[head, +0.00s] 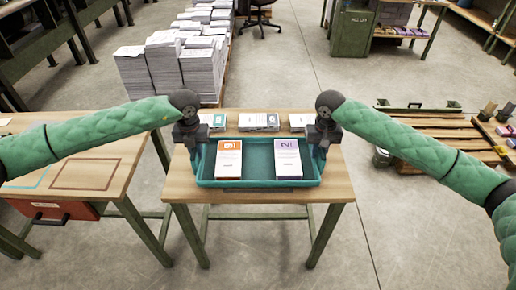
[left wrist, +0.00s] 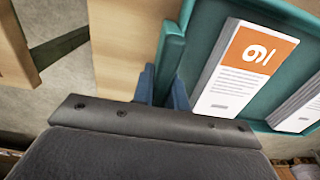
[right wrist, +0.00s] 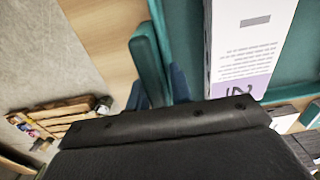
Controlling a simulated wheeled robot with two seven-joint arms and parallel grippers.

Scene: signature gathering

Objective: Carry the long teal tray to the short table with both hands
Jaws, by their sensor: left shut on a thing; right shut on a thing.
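The long teal tray (head: 258,183) is over the small wooden table (head: 332,190) in the middle of the head view. I cannot tell whether it touches the top. It holds an orange-topped stack of sheets (head: 229,160) and a purple-topped stack (head: 288,160). My left gripper (head: 198,150) is shut on the tray's left end wall, which also shows in the left wrist view (left wrist: 172,50). My right gripper (head: 318,148) is shut on the right end wall, which shows in the right wrist view (right wrist: 147,65). The fingertips are partly hidden behind the wrist housings.
Several small stacks (head: 258,121) lie along the table's back edge. A wooden table (head: 60,200) with outlined rectangles and a red drawer stands at left. Tall paper piles (head: 175,65) stand behind. A pallet (head: 440,135) lies at right. Floor is clear at front right.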

